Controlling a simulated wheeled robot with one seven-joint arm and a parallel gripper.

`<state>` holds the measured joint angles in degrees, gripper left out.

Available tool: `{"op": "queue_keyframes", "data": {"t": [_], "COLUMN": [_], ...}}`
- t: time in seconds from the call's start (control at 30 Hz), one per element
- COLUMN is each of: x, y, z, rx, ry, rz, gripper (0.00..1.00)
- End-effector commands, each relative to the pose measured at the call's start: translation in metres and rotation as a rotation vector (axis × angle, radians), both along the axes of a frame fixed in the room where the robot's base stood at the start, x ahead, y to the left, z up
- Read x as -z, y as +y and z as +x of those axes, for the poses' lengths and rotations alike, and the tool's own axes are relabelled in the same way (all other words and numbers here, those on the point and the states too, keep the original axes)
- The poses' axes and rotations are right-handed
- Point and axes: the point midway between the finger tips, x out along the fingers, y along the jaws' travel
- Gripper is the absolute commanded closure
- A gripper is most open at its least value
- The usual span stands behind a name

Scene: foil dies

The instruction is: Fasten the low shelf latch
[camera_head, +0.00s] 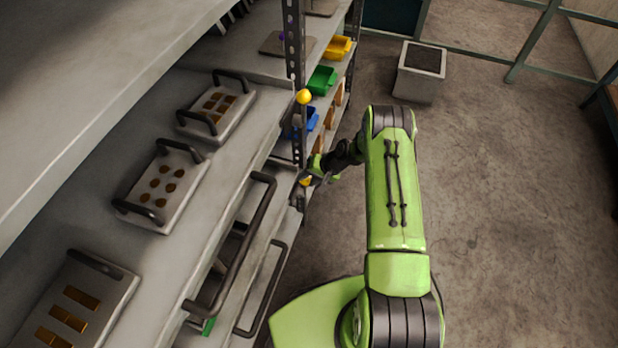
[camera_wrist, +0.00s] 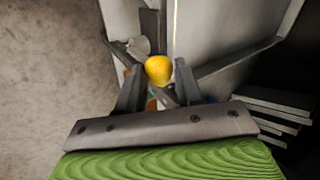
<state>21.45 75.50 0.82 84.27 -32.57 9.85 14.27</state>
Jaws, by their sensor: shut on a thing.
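The low shelf latch has a yellow knob (camera_head: 305,181) at the shelf post, in the middle of the head view. My gripper (camera_head: 311,178) reaches it from the right and is shut on it. In the wrist view the yellow knob (camera_wrist: 158,70) sits between the two dark fingertips of my gripper (camera_wrist: 158,78). The fingers and the gripper body hide much of the latch, and I cannot tell its exact position. A second yellow knob (camera_head: 303,97) is higher on the same post, apart from my gripper.
Dark bar handles (camera_head: 240,250) (camera_head: 264,292) stick out of the rack's front below my gripper. Die trays (camera_head: 165,185) (camera_head: 218,108) stand on the upper shelf at left. Green (camera_head: 321,80) and yellow bins (camera_head: 338,48) line the rack behind. A grey box (camera_head: 418,85) stands on otherwise clear floor.

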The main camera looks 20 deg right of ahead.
Motion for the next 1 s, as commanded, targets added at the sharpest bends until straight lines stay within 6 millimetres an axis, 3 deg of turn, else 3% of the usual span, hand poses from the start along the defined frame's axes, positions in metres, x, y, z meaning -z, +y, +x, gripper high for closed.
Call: {"op": "queue_keyframes", "data": {"t": [0.17,0.2,0.37,0.67,0.77,1.0], "x": [0.000,0.000,0.000,-0.004,-0.018,-0.077], "y": [-0.001,-0.001,-0.001,-0.002,-0.010,-0.041], "z": [0.002,0.002,0.001,0.000,-0.005,-0.026], "rx": [0.002,0.002,0.002,0.001,0.004,0.005], "ry": [-0.005,-0.005,-0.004,-0.003,-0.004,-0.005], "rz": [-0.002,-0.002,-0.002,-0.003,-0.003,-0.003], "gripper": [1.00,0.62,0.39,0.39,0.39,0.39]}}
